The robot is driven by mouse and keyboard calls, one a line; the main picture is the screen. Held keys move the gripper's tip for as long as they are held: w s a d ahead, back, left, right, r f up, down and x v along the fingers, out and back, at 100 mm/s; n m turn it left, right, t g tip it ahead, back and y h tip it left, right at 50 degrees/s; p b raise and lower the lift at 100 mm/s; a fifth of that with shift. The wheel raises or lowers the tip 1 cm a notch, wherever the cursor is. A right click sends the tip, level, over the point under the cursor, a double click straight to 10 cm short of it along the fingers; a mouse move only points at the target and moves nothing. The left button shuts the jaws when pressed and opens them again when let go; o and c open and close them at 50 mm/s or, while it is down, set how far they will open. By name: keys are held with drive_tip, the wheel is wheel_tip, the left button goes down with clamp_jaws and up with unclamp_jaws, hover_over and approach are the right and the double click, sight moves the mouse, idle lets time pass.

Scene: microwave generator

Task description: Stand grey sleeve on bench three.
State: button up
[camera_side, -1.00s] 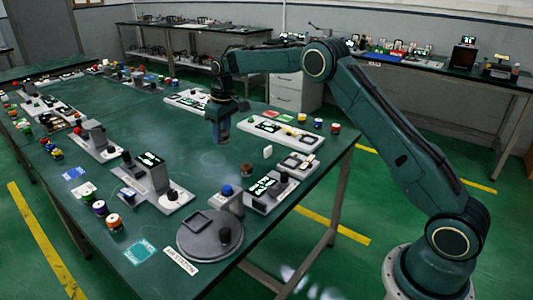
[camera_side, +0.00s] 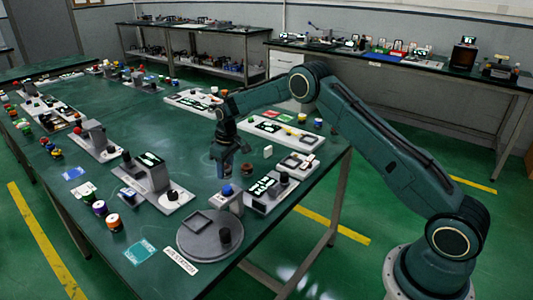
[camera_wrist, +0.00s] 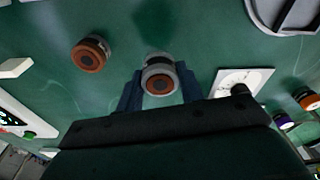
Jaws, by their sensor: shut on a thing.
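In the wrist view, the grey sleeve (camera_wrist: 159,68) is a short pale cylinder with a brown ringed end and a dark centre. The blue fingers of my gripper (camera_wrist: 158,90) are on either side of it, shut on it. In the side view, my gripper (camera_side: 222,168) points down low over the green table, left of a brown-topped cylinder (camera_side: 247,170). The sleeve is too small to make out there. I cannot tell whether it touches the table. No label marks bench three in these views.
The brown-topped cylinder also stands in the wrist view (camera_wrist: 90,53). A white block (camera_side: 268,152) lies behind it. A grey round plate (camera_side: 193,245), a blue-topped post (camera_side: 227,192) and a white base with a dark knob (camera_side: 173,196) stand in front.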

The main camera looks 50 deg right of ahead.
sight(226, 178)
drive_tip(key=shift+f, duration=2.1)
drive_tip(key=shift+f, duration=0.15)
drive_tip(key=o, duration=1)
drive_tip(key=r, duration=0.7)
drive_tip(key=s+r, duration=0.1)
drive_tip(key=r, duration=0.3)
drive_tip(key=shift+s+d+r, duration=0.1)
drive_tip(key=shift+d+r, duration=0.05)
drive_tip(key=shift+s+r, duration=0.1)
drive_tip(key=shift+r, duration=0.35)
